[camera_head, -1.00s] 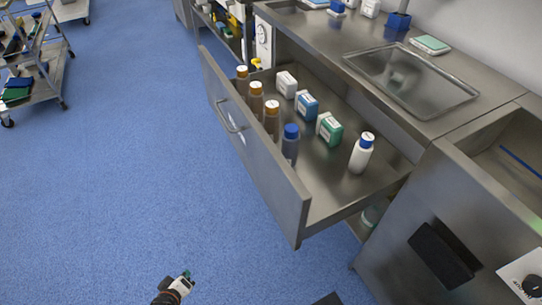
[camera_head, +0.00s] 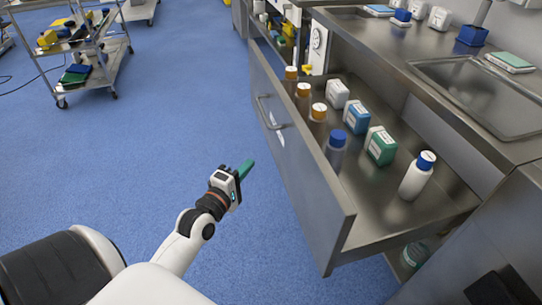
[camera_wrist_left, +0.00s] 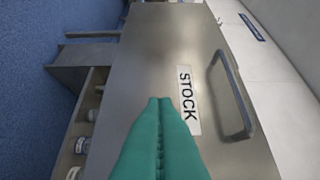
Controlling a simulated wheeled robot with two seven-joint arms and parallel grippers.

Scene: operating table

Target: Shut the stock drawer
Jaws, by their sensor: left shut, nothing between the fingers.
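The stock drawer (camera_head: 300,165) stands pulled out of the steel counter in the head view, with brown, white, blue and green containers inside. Its front carries a bar handle (camera_head: 268,112). In the left wrist view the drawer front (camera_wrist_left: 150,65) faces the camera, with a STOCK label (camera_wrist_left: 188,100) and the handle (camera_wrist_left: 232,95) to its right. My left gripper (camera_head: 246,169) is shut and empty, in front of the drawer front and apart from it in the head view. Its green fingers (camera_wrist_left: 160,110) are together in the wrist view. My right gripper is not in view.
The steel counter (camera_head: 400,60) with a sink tray (camera_head: 475,95) runs behind the drawer. A white bottle with a blue cap (camera_head: 417,178) stands near the drawer's right end. A trolley (camera_head: 112,70) stands at the back left. Blue floor in front is free.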

